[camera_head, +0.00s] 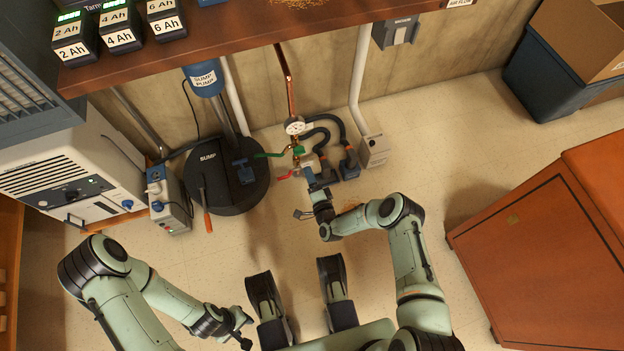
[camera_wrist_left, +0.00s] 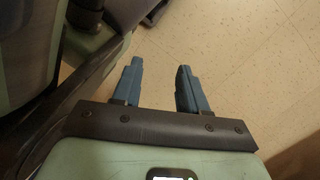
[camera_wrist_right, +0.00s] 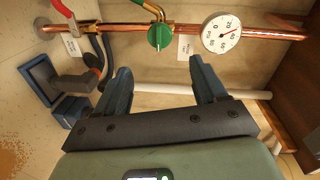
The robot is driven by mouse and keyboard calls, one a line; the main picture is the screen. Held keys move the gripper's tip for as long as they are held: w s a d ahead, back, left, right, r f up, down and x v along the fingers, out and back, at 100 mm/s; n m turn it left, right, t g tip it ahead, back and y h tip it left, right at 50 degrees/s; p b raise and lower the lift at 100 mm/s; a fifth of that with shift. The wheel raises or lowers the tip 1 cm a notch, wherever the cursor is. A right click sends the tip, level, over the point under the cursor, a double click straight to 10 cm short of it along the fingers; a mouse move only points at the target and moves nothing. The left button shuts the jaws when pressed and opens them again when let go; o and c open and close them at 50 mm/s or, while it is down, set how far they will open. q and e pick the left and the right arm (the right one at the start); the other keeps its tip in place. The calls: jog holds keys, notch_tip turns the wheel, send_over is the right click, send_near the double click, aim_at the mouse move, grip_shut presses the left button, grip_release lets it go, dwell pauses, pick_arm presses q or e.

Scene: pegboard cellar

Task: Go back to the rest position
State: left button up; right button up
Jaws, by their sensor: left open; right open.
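My right gripper (camera_head: 309,174) reaches forward to the copper pipework under the bench. In the right wrist view the right gripper (camera_wrist_right: 159,72) is open, with nothing between its blue fingers. A green valve knob (camera_wrist_right: 160,37) and a round pressure gauge (camera_wrist_right: 221,33) on the copper pipe lie beyond the fingertips, apart from them as far as I can tell. My left gripper (camera_head: 246,328) hangs low beside my base. In the left wrist view the left gripper (camera_wrist_left: 158,70) is open and empty above the tiled floor.
A black sump pit (camera_head: 229,186) and a grey pump box (camera_head: 170,205) stand left of the pipes. A wooden bench (camera_head: 225,32) overhangs them. An orange-brown cabinet (camera_head: 550,260) stands at the right. The tiled floor between is mostly clear.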

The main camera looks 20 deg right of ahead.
jog(key=shift+w, duration=0.1)
dwell(0.4)
pick_arm(q)
jog(key=w+d+r+m+p, duration=0.1)
jog(key=d+r+p, duration=0.2)
jog(key=r+p, duration=1)
jog(key=w+d+r+h+p, duration=0.1)
jog(key=d+r+p, duration=0.3)
jog(key=r+p, duration=1)
notch_tip(320, 180, up, 3)
jog(key=shift+m, duration=0.4)
pick_arm(e)
jog(key=s+r+n+g+y, duration=0.1)
jog(key=s+r+n+g, duration=0.2)
jog(key=s+r+g, duration=0.3)
jog(key=s+r+n+g+y, duration=0.1)
jog(key=s+r+n+g, duration=0.3)
jog(key=s+r, duration=0.9)
jog(key=s+r+n+g, duration=0.4)
jog(key=s+r+g, duration=0.3)
jog(key=s, duration=1.2)
notch_tip(320, 180, up, 3)
jog(key=shift+s+a+r+g+y, duration=0.15)
jog(key=shift+s+a+g+y, duration=0.1)
jog(key=shift+a+g+y, duration=0.15)
pick_arm(q)
jog(key=shift+w, duration=0.15)
